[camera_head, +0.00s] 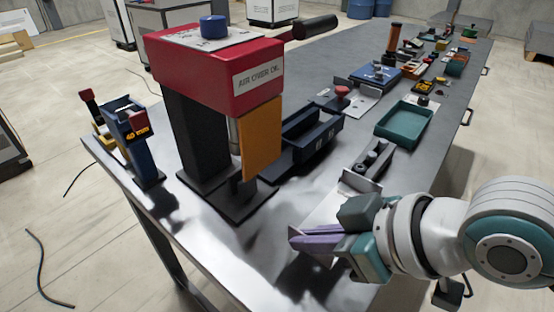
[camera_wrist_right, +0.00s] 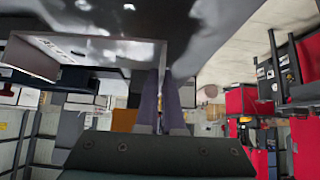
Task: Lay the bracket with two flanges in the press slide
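The press (camera_head: 215,70) has a red head, a dark column and an orange panel, and stands left of the gripper. A dark blue open channel (camera_head: 312,138), which looks like the press slide, is beside it. A grey upright-sided metal piece (camera_head: 360,183), possibly the flanged bracket, lies beyond the gripper; I cannot confirm its flanges. My left gripper is out of view.
A green tray (camera_head: 403,123) lies to the right of the dark channel. A plate with a red knob (camera_head: 342,92) is behind it, and several small items crowd the far table. A blue and yellow gauge-like device (camera_head: 138,135) stands left of the press. The near table (camera_head: 205,240) has bare space.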

